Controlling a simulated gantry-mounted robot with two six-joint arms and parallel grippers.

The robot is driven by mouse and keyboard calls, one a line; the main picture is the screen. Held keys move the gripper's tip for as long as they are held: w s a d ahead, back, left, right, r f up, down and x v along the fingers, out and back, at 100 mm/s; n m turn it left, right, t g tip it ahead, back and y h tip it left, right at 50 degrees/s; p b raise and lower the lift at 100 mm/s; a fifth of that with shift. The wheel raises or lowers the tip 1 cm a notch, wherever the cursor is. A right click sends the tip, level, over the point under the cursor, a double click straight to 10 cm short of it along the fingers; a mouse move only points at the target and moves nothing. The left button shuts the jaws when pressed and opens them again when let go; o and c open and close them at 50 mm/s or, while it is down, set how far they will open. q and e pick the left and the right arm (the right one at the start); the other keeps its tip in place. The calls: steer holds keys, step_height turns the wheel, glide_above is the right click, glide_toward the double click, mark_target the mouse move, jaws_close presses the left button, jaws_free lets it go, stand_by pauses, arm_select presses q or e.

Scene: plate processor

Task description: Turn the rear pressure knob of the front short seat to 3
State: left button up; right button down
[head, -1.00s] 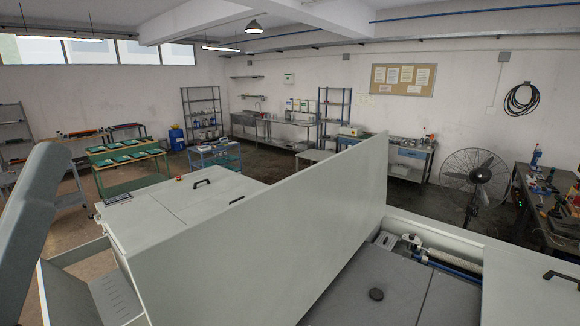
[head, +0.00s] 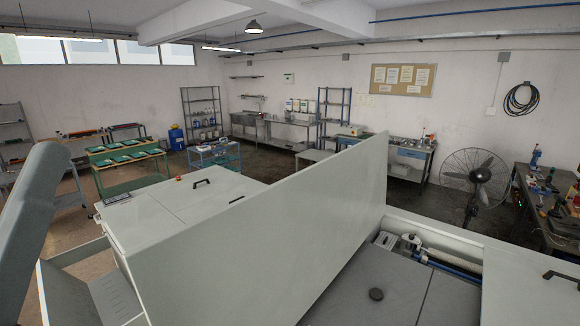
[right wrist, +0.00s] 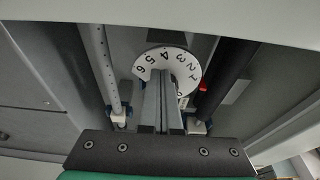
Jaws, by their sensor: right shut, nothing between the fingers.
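A round white dial with black numbers (right wrist: 178,57) shows in the right wrist view, inside an opening of the machine. The digits 1 to 6 run around its visible rim, with the 4 near the top middle. My right gripper (right wrist: 164,76) is shut and empty, with its fingertips over the lower middle of the dial. The fingers hide the dial's centre, and I cannot tell whether they touch it. No knob grip or pointer mark is clear. My left gripper is not in view.
A pale rod (right wrist: 99,62) stands left of the dial and a dark roller (right wrist: 226,75) right of it, both close to the fingers. In the head view a raised grey panel (head: 270,245) hides part of the machine; an open bay (head: 440,258) shows at right.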

steer(key=shift+s+a, duration=0.15)
steer(key=shift+s+a+p, duration=0.1)
steer(key=shift+s+p, duration=0.1)
steer(key=shift+p, duration=0.3)
steer(key=shift+s+a+p, duration=0.25)
steer(key=shift+s+p, duration=0.05)
steer(key=shift+s+a, duration=0.2)
steer(key=shift+a, duration=0.1)
steer(key=shift+p, duration=0.3)
steer(key=shift+s+d, duration=0.1)
steer(key=shift+s, duration=0.2)
steer(key=shift+d, duration=0.1)
